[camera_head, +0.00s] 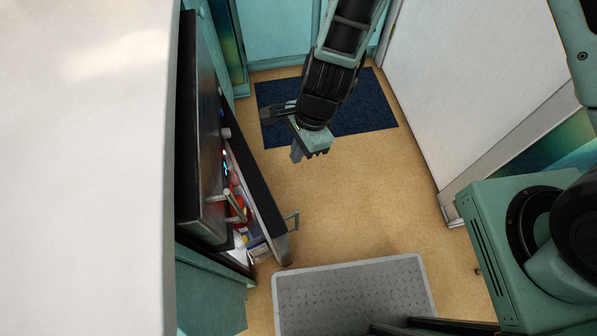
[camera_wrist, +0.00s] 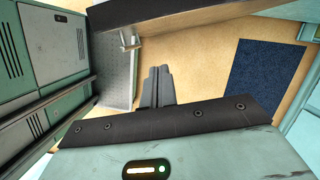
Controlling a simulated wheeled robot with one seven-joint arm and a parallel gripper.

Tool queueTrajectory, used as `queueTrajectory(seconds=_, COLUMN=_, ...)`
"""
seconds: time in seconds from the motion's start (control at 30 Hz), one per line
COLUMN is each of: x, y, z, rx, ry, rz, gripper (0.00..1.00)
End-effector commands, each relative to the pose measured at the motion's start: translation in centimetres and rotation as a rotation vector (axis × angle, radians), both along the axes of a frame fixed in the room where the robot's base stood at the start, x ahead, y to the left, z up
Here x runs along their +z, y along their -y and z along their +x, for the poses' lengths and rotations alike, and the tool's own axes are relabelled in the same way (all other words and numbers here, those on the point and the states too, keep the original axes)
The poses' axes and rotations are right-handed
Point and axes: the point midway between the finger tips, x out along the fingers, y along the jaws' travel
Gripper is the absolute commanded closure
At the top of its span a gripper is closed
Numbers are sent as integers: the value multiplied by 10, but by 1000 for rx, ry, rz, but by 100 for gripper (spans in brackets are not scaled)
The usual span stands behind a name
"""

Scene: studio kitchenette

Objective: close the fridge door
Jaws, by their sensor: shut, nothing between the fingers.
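The fridge (camera_head: 198,130) stands at the left in the head view, dark-fronted. Its lower door (camera_head: 258,180) stands ajar, swung out at the near end, with a bar handle (camera_head: 293,221) on its outer face. Red and blue items show in the gap behind it. The door also shows along the top of the wrist view (camera_wrist: 185,18), with its handle (camera_wrist: 130,40). My gripper (camera_head: 297,154) is shut and empty, to the right of the door in the head view and apart from it. Its fingers (camera_wrist: 158,88) are together in the wrist view.
A dark blue rug (camera_head: 362,110) lies beyond my gripper. A white panel (camera_head: 460,70) bounds the right. Tan floor between is clear. A white surface (camera_head: 80,170) fills the left edge.

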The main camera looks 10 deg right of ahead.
Motion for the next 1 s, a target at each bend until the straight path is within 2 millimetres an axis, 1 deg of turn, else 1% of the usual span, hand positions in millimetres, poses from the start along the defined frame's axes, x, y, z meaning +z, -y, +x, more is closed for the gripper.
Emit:
queueTrajectory(seconds=0.03, x=-19, y=3, z=3, rx=17, ry=-22, rz=19, gripper=100)
queueTrajectory(seconds=0.2, x=-70, y=13, z=13, rx=174, ry=-138, rz=148, gripper=100)
queueTrajectory(seconds=0.3, x=-95, y=26, z=20, rx=285, ry=-202, rz=241, gripper=100)
queueTrajectory(seconds=0.4, x=-113, y=43, z=25, rx=385, ry=-253, rz=326, gripper=100)
queueTrajectory(seconds=0.53, x=-126, y=62, z=28, rx=483, ry=-299, rz=411, gripper=100)
queueTrajectory(seconds=0.6, x=-129, y=70, z=29, rx=518, ry=-313, rz=440, gripper=100)
queueTrajectory(seconds=0.7, x=-130, y=76, z=29, rx=545, ry=-326, rz=464, gripper=100)
queueTrajectory(seconds=0.87, x=-136, y=73, z=22, rx=555, ry=-332, rz=471, gripper=100)
queueTrajectory(seconds=1.0, x=-153, y=62, z=8, rx=554, ry=-333, rz=470, gripper=100)
